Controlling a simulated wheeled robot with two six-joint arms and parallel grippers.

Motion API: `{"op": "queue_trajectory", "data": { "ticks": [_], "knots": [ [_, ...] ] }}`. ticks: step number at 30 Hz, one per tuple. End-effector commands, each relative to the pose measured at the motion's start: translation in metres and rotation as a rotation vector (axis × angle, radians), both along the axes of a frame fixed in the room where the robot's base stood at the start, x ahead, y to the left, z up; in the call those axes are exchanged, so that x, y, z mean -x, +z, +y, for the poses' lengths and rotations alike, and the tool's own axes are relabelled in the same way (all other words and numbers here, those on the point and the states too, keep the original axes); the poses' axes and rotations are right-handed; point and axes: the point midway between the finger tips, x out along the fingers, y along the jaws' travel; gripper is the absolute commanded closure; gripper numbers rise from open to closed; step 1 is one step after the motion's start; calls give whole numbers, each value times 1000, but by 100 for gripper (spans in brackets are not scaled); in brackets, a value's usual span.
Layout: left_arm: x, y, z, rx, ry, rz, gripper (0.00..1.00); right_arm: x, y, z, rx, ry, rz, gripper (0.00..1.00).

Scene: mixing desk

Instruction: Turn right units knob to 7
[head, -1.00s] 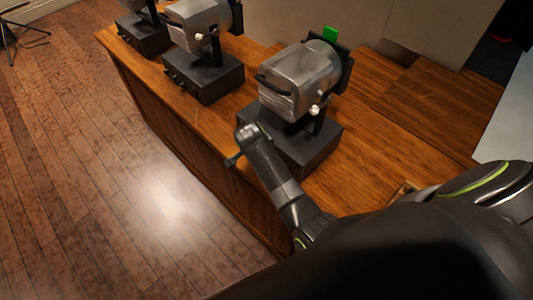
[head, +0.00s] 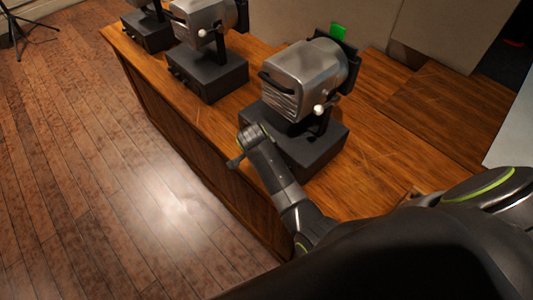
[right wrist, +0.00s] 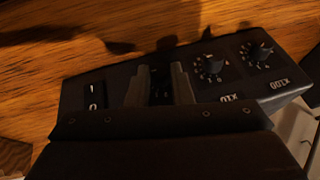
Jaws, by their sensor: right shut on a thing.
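The right unit is a dark box (head: 318,160) with a silver lamp-like head (head: 298,75) on top, on the wooden desk. In the right wrist view its front panel has a knob labelled X10 (right wrist: 210,67) and one labelled X100 (right wrist: 258,53). My right gripper (right wrist: 160,86) is shut on a dark knob, the units knob by its place beside X10. Fingers and shadow hide most of this knob, and its setting cannot be read. In the head view my right arm reaches to the front of the box. My left gripper is not in view.
A 1/0 switch (right wrist: 93,96) sits on the panel beside the gripper. Two similar units, one in the middle (head: 207,75) and one at the far end (head: 148,32), stand along the wooden desk (head: 385,150). The floor in front is clear. A tripod stand (head: 20,30) is far left.

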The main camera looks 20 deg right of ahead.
Motion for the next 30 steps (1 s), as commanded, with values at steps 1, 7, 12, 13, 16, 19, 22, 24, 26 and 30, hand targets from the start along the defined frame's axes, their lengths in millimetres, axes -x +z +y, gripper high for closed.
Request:
{"op": "queue_trajectory", "data": {
  "ticks": [1, 7, 12, 13, 16, 19, 22, 24, 26, 30],
  "knots": [
    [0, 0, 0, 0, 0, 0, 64, 0, 0, 0, 0, 0, 1, 100],
    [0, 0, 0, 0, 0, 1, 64, 1, -1, -1, -5, -1, -12, 100],
    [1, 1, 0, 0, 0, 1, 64, 3, -2, -1, -26, -2, -67, 100],
    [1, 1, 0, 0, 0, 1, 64, 4, -2, -2, -31, -3, -82, 100],
    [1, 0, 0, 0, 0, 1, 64, 6, -3, -2, -52, -3, -142, 100],
    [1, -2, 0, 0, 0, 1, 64, 7, -4, -3, -78, -3, -213, 100],
    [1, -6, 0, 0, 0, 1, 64, 8, -6, -3, -105, -3, -286, 100],
    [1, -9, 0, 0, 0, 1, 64, 9, -7, -4, -122, -2, -334, 100],
    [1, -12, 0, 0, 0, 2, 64, 10, -8, -4, -137, -2, -375, 100],
    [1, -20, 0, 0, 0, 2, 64, 11, -9, -4, -166, -2, -457, 100]
  ]
}}
